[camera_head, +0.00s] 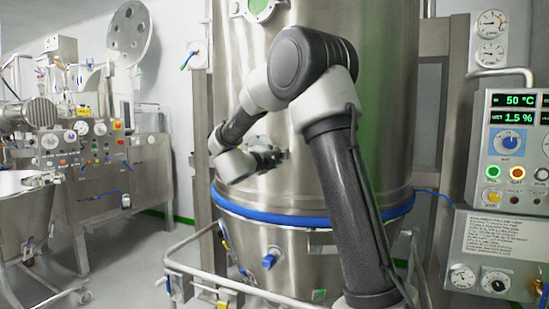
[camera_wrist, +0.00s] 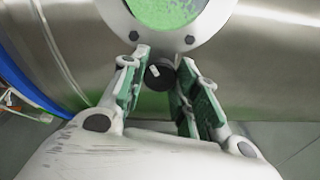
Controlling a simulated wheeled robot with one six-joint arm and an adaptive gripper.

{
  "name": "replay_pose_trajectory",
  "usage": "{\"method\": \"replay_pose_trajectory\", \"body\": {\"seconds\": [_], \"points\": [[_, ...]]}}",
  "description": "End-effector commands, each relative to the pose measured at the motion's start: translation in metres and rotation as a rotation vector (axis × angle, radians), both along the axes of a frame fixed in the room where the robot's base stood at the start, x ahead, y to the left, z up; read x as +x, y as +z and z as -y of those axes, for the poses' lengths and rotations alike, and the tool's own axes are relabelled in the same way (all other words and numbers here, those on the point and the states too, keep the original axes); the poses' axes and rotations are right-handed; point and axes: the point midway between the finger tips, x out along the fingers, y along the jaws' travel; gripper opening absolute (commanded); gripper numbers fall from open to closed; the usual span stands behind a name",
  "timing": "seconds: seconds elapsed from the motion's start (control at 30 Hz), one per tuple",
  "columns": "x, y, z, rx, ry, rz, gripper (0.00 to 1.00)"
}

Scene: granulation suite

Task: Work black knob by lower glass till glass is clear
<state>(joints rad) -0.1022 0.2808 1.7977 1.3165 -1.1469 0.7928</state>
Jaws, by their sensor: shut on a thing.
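The black knob (camera_wrist: 160,84) with a white mark is in the middle of the wrist view, just by the rim of the lower glass. The lower glass (camera_wrist: 165,8) is a round window in a white bolted ring, cut off by the top edge; its visible part is green. My gripper (camera_wrist: 158,72) has its green-padded fingers on either side of the knob and is shut on it. In the head view my gripper (camera_head: 272,156) is at the steel vessel's front, and the arm hides the knob and most of the lower glass.
The tall steel vessel (camera_head: 390,130) has a blue band (camera_head: 300,219) around it, and another round green window (camera_head: 262,8) higher up. A steel rail (camera_head: 215,283) runs in front. A control panel (camera_head: 510,140) stands at right, reading 50 °C and 1.5 %. Machines fill the left.

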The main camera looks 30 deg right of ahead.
Motion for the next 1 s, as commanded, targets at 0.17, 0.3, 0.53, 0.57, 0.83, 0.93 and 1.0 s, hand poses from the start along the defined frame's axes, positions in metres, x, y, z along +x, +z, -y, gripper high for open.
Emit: {"method": "replay_pose_trajectory", "body": {"seconds": [0.17, 0.3, 0.53, 0.57, 0.83, 0.93, 1.0], "points": [[0.0001, -0.001, -0.0007, -0.036, 0.001, -0.057, 0.06], [0.0001, -0.001, -0.0007, -0.052, 0.001, -0.081, 0.06], [0.0001, -0.0012, -0.0007, -0.059, 0.002, -0.093, 0.06], [0.0001, -0.0012, -0.0007, -0.059, 0.002, -0.093, 0.06], [0.0001, -0.0013, -0.0007, -0.059, 0.002, -0.092, 0.38], [0.0001, -0.001, -0.0007, -0.059, 0.001, -0.091, 0.53], [0.0001, -0.0008, -0.0006, -0.059, 0.001, -0.091, 0.53]]}}
